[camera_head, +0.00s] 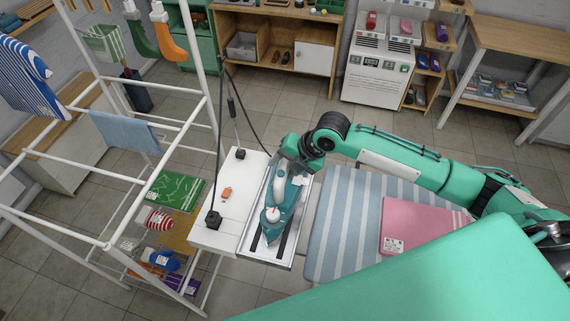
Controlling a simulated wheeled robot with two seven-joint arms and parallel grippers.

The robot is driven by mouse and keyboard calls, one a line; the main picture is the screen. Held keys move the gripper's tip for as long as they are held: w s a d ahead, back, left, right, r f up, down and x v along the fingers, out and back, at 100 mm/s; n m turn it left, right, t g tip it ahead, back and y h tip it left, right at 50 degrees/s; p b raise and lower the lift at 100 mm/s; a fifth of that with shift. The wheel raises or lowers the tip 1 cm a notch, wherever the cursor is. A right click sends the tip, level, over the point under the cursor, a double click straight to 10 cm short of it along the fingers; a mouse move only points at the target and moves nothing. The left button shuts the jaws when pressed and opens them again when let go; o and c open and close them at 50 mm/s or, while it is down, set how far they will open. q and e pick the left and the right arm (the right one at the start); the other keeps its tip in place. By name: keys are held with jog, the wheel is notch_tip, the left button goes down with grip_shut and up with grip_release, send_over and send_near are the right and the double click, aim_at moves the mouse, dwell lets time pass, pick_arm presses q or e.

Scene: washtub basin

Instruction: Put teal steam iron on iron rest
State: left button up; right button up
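The teal steam iron (286,205) lies lengthwise over the iron rest (268,256), a pale metal tray with dark strips at the end of the ironing board. The iron's white-topped end points toward the near side. From this view I cannot tell whether its sole fully touches the rest. My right gripper (294,163) is at the iron's far end, close to or touching it. Its fingers are dark and partly hidden by the wrist, so I cannot tell whether they are shut on the iron. My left gripper is not in view.
A white panel (228,205) with a small orange item (226,193) adjoins the rest on the left. A striped ironing board (345,225) with a folded pink cloth (420,224) lies to the right. A white drying rack (105,243) stands at left.

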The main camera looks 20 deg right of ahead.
jog(key=shift+r, duration=0.15)
jog(key=shift+d+r, duration=0.15)
jog(key=shift+d, duration=0.05)
jog(key=b+v, duration=0.2)
jog(key=v, duration=0.9)
jog(key=shift+s+r+b, duration=0.15)
jog(key=shift+r+b, duration=0.05)
jog(key=shift+b, duration=0.15)
jog(key=shift+f, duration=0.1)
